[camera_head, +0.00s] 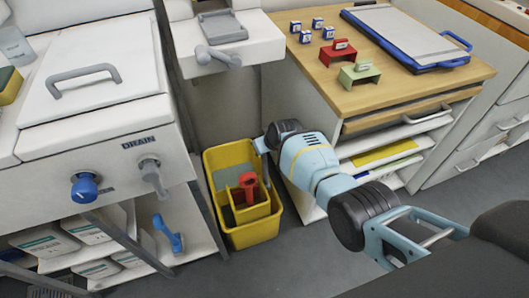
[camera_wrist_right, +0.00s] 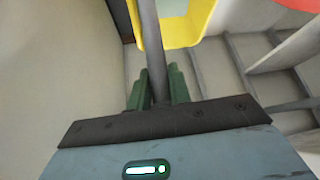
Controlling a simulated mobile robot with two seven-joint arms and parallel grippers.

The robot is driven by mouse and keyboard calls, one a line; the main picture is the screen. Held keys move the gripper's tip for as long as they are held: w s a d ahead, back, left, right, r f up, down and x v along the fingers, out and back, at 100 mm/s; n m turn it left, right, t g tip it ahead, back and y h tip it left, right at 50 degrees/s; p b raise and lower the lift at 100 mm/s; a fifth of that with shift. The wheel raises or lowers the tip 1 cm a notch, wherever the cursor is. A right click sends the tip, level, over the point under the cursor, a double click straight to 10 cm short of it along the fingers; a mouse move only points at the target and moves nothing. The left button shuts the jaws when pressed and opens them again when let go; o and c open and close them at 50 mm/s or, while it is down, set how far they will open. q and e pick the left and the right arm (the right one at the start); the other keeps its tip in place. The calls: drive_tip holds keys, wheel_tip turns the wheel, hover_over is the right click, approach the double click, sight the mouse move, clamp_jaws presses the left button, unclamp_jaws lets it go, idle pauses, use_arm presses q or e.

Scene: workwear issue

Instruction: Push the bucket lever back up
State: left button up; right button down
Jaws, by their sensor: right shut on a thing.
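The yellow bucket (camera_head: 250,236) stands on the floor between the white drain unit and the wooden-topped cabinet. Its yellow wall also shows at the top of the right wrist view (camera_wrist_right: 183,38). A red part (camera_head: 249,181) sits upright inside the bucket. My right arm reaches down from the right to the bucket's back right side. In the right wrist view, my right gripper (camera_wrist_right: 158,88) has its green fingers shut on a grey bar, the lever (camera_wrist_right: 151,45), which runs up past the bucket's wall. The lever's far end is out of view. My left gripper is not in view.
The drain unit (camera_head: 95,120) with blue and grey knobs stands left of the bucket. Right of it, the wooden top (camera_head: 335,98) holds small blue-white boxes, red and green blocks and a blue-edged board (camera_head: 405,35). The floor in front of the bucket is clear.

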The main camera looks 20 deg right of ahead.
drive_tip(key=shift+w, duration=0.25)
drive_tip(key=shift+w+r+b, duration=0.15)
drive_tip(key=shift+r+b, duration=0.1)
drive_tip(key=shift+b, duration=0.05)
drive_tip(key=c, duration=1.6)
unclamp_jaws()
drive_tip(key=o, duration=0.3)
drive_tip(key=shift+w+f, duration=0.15)
drive_tip(key=shift+f, duration=0.05)
drive_tip(key=shift+s, duration=0.2)
